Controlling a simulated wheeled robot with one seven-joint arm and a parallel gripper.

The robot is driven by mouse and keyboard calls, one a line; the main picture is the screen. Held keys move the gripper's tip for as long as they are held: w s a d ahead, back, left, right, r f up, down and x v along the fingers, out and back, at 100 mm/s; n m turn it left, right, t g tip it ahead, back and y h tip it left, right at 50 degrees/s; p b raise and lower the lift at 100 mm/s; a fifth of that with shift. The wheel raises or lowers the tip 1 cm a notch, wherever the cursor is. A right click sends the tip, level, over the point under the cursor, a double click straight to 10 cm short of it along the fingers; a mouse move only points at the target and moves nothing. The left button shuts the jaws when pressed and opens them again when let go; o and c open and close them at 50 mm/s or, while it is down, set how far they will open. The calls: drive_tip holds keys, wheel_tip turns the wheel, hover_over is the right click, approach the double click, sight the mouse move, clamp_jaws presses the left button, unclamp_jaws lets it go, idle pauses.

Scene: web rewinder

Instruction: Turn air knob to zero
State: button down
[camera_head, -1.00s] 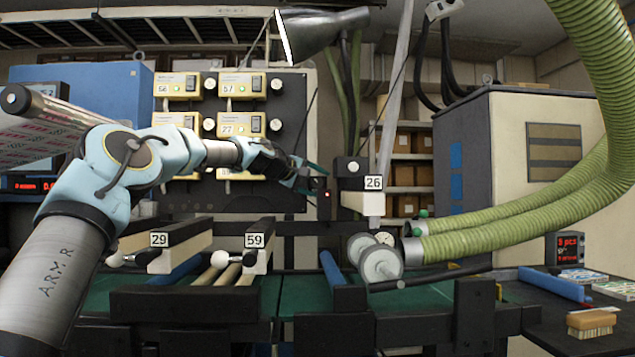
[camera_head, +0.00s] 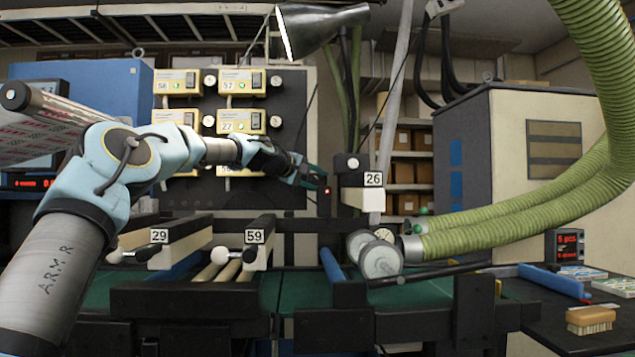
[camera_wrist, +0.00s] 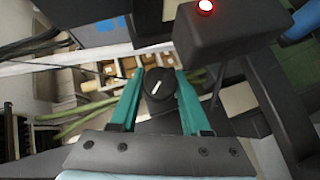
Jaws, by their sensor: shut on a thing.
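A round black knob (camera_wrist: 151,98) with a short white pointer line sits between the two green fingers of my gripper (camera_wrist: 159,75) in the wrist view. The pointer tilts to the upper right. One finger lies along each side of the knob, and the jaws are shut on it. No printed scale or zero mark is legible around it. In the head view my gripper (camera_head: 315,175) reaches right, beside the dark post with the label 26 (camera_head: 373,179). The held knob cannot be made out clearly there.
A dark box with a lit red lamp (camera_wrist: 205,8) is close to the fingers at upper right in the wrist view. Green hoses (camera_head: 500,215) lie to the right. A panel with yellow controllers (camera_head: 240,122) stands behind my arm. Rollers (camera_head: 380,258) sit below.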

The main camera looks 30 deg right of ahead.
drive_tip(key=shift+f+h+b, duration=0.3)
drive_tip(key=shift+f+b, duration=0.15)
drive_tip(key=shift+b, duration=0.8)
drive_tip(key=n+h+b, duration=0.1)
drive_tip(key=b, duration=0.4)
drive_tip(key=shift+n+h, duration=0.4)
drive_tip(key=shift+r+n+h+b, duration=0.15)
drive_tip(key=shift+n+h+b, duration=0.15)
drive_tip(key=shift+b, duration=0.65)
drive_tip(key=shift+r+t, duration=0.3)
drive_tip(key=shift+c, duration=1.9)
unclamp_jaws()
